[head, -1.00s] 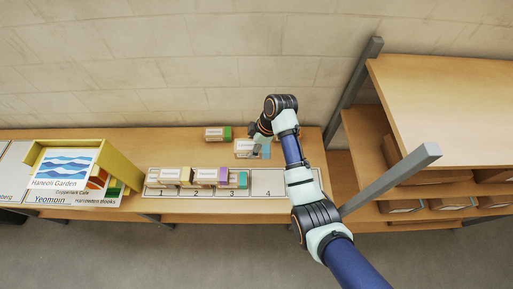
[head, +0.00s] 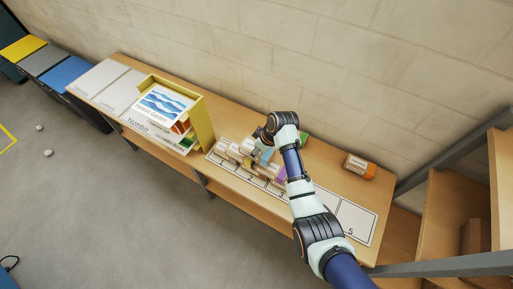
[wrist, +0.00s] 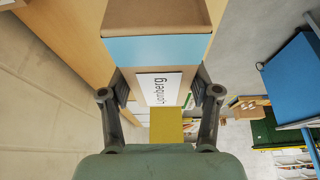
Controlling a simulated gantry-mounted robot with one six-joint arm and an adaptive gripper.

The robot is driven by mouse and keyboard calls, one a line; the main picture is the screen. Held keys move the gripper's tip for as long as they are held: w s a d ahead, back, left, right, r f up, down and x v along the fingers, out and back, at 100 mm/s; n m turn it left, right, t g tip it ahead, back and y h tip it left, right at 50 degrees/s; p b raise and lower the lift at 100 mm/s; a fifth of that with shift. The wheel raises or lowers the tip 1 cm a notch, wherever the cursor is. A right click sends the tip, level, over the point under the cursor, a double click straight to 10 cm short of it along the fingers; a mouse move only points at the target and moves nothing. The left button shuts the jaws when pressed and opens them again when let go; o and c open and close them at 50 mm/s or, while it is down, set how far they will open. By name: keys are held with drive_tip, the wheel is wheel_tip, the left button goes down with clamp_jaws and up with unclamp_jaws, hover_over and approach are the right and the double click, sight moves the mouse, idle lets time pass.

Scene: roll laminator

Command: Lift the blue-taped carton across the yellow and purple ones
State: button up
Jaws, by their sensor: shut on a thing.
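My gripper (head: 262,140) is shut on the blue-taped carton (head: 267,155). In the wrist view the carton (wrist: 155,50) sits between the two fingers, with its light blue band and white label facing the camera. In the head view it overlaps the carton row, and its exact height is hard to tell. The yellow-taped carton (head: 247,162) and the purple-taped carton (head: 280,176) stand on the numbered strip below and beside it. A yellow surface (wrist: 166,125) shows beyond the held carton in the wrist view. My arm partly hides the row.
A green-ended carton (head: 303,140) stands behind my arm, and an orange-banded carton (head: 360,167) stands farther right. The strip (head: 355,220) is bare around 5. Wooden shelving (head: 455,215) stands at right.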

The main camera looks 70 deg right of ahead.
drive_tip(key=shift+f+b, duration=0.9)
drive_tip(key=shift+f, duration=0.35)
drive_tip(key=shift+f, duration=0.45)
drive_tip(key=o, duration=1.3)
drive_tip(key=v, duration=1.2)
drive_tip(key=shift+r, duration=0.1)
